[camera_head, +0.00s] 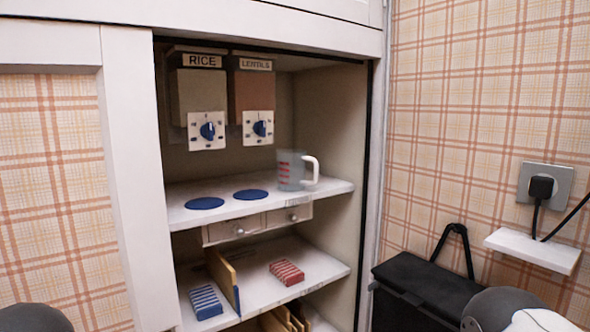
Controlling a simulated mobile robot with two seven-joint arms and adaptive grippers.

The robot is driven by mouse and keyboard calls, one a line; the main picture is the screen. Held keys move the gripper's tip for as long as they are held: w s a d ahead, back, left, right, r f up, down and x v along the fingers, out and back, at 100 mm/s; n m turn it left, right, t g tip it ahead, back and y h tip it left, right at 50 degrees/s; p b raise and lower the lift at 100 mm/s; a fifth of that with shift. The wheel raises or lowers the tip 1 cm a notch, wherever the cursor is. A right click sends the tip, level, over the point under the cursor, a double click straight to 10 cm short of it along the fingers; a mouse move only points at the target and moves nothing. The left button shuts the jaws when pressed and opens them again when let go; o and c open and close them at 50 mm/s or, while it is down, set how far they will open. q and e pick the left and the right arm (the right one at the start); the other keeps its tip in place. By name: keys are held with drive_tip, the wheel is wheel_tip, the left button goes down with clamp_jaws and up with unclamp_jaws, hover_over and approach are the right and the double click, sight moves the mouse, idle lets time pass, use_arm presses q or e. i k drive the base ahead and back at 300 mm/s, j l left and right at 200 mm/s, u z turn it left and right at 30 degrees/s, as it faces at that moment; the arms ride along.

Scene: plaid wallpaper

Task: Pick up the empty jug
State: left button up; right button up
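A pale grey jug (290,171) with red markings and a white handle stands upright at the right end of the upper cupboard shelf (330,187). Its handle points to the right. I see no contents through its side, but its inside is hidden from this angle. Neither of my grippers is in view. Only a dark rounded part of mine at the lower left and a grey and white part at the lower right show, both well apart from the jug.
Two blue discs (204,203) lie left of the jug, below the rice (198,92) and lentils (251,95) dispensers. Small drawers (238,229) hang under the shelf. A black bag (425,290) and a white wall ledge (532,250) are at the right.

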sight(290, 163)
drive_tip(key=i+j+z, duration=0.15)
drive_tip(key=z, duration=0.2)
drive_tip(key=i+j+z, duration=0.2)
drive_tip(key=z, duration=0.15)
drive_tip(key=i+j+z, duration=0.35)
drive_tip(key=k+l, duration=0.05)
drive_tip(key=l, duration=0.05)
